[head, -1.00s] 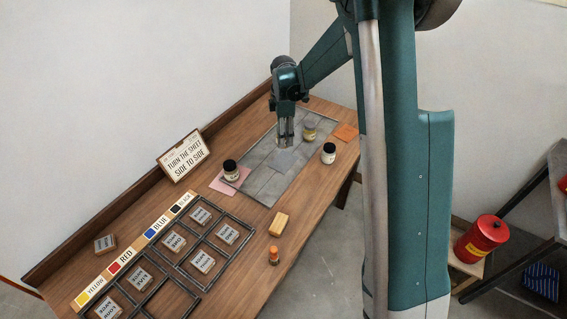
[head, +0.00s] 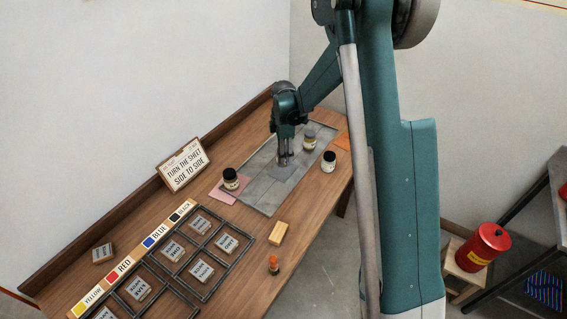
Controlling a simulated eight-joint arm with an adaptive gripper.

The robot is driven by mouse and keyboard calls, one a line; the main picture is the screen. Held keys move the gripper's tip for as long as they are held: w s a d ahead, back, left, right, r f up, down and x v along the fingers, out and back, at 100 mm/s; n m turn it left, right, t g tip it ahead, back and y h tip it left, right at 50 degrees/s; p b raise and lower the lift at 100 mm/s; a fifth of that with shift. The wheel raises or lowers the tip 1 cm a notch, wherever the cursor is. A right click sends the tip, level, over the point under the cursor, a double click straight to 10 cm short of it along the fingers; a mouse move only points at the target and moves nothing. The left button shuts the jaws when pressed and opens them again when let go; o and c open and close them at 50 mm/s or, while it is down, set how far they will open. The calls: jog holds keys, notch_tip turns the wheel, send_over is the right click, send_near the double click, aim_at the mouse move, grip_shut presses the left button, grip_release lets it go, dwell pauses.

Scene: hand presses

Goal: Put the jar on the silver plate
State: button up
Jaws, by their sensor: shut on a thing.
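My gripper (head: 284,160) points down over the grey slab area of the bench. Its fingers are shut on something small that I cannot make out. A darker grey square (head: 279,174) lies just below the fingertips; I cannot tell whether it is the silver plate. Three dark-lidded jars stand upright. One jar (head: 231,179) is on the pink sheet to the left of my gripper. Another jar (head: 309,140) stands right of my gripper, towards the back. A third jar (head: 329,162) stands at the slab's right edge. I see a gap between my fingers and each of these jars.
A propped sign (head: 184,164) stands against the back ledge. A dark divided frame (head: 214,251) with labelled blocks fills the front left. A yellow block (head: 278,233) and an orange-topped item (head: 273,265) lie near the front edge. An orange sheet (head: 343,143) is at the right.

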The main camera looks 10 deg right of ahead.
jog(key=shift+f, duration=0.25)
jog(key=shift+f, duration=1.85)
jog(key=shift+f+b, duration=0.15)
jog(key=shift+b, duration=0.15)
jog(key=o, duration=1)
notch_tip(320, 180, up, 12)
jog(key=shift+r+p, duration=0.2)
jog(key=shift+p, duration=0.35)
jog(key=shift+s, duration=0.1)
